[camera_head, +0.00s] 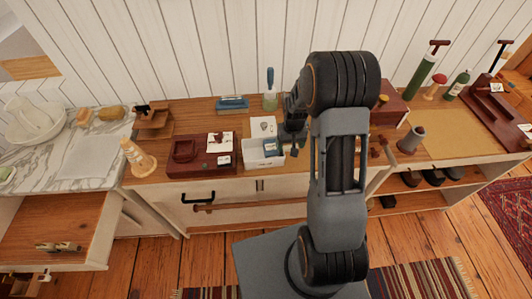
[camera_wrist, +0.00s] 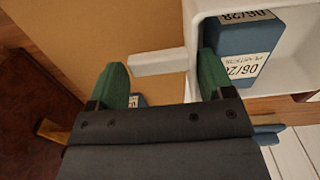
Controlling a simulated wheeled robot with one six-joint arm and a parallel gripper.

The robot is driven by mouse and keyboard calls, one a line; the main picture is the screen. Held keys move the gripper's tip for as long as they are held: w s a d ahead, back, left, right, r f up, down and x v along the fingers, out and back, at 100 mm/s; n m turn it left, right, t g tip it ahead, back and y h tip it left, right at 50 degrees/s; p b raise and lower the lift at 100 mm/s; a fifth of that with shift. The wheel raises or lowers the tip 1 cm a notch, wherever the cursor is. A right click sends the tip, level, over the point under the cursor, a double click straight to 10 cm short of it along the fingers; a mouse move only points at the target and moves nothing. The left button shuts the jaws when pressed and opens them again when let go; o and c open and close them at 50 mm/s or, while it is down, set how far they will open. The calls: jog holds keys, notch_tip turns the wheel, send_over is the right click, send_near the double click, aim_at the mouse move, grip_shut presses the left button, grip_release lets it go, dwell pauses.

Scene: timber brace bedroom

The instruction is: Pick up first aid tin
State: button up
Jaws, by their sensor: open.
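A white open box (camera_head: 262,162), which looks like the first aid tin, stands on the wooden counter. It holds a blue packet (camera_head: 272,147) with a white label. In the wrist view the box's white wall (camera_wrist: 194,45) is at the upper right, and the blue packet (camera_wrist: 238,50) inside carries a printed date. A white bar (camera_wrist: 155,62) sticks out from the box's side between my green fingertips. My gripper (camera_wrist: 160,82) is open around this bar, with no clear contact seen. In the head view my gripper (camera_head: 292,138) is partly hidden beside the box.
A dark red tray (camera_head: 200,165) with cards stands left of the box. A blue-handled brush in a jar (camera_head: 270,95) and a blue clip-like object (camera_head: 232,104) are behind. A wooden figure (camera_head: 137,158) stands farther left. Bottles and a red case (camera_head: 388,108) are to the right.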

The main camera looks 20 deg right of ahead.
jog(key=shift+f, duration=0.2)
jog(key=shift+c, duration=0.4)
jog(key=c, duration=0.7)
jog(key=shift+r, duration=0.1)
jog(key=shift+c, duration=0.2)
